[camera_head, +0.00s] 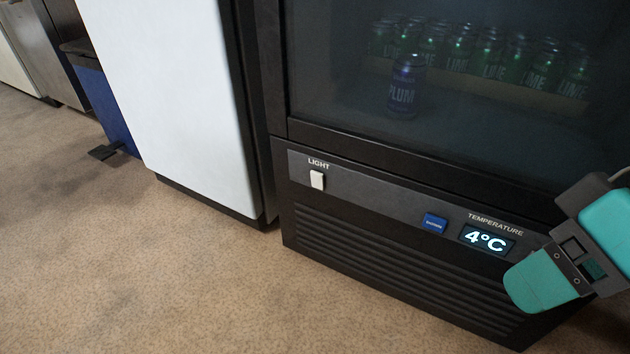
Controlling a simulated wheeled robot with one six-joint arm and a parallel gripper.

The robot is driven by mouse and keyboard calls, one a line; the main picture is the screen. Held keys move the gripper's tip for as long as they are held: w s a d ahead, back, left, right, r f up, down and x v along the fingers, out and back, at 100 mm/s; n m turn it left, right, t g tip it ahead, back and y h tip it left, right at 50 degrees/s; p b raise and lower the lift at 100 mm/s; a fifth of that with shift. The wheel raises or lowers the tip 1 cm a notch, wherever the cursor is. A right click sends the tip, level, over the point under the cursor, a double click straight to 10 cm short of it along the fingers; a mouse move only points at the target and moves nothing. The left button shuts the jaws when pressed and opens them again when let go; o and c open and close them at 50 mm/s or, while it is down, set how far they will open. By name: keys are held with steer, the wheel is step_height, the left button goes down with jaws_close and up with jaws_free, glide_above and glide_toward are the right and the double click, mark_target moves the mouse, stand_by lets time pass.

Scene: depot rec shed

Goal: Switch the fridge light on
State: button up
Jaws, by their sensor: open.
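The fridge (370,160) is a black glass-door cabinet with a dim interior. On its lower front panel, a small white switch (317,180) sits under the label LIGHT, at the panel's left end. Which way the switch is tipped is too small to tell. My gripper (560,268), with teal parts, is at the right edge, in front of the panel's right end and partly out of frame. It is open, with nothing seen in it, and well to the right of the switch.
A blue button (434,223) and a lit 4°C display (486,239) sit on the panel between switch and gripper. Green cans (460,45) and one purple can (405,85) stand inside. A white cabinet (185,100) and blue bin (103,98) stand left. The brown floor (160,260) is clear.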

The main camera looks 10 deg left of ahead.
step_height(320, 180, up, 6)
steer(key=p, duration=0.6)
steer(key=shift+r, duration=0.15)
steer(key=c, duration=1.1)
step_height(320, 180, up, 8)
steer(key=p, duration=0.7)
steer(key=shift+p, duration=0.4)
steer(key=shift+f, duration=0.35)
steer(key=shift+d, duration=0.1)
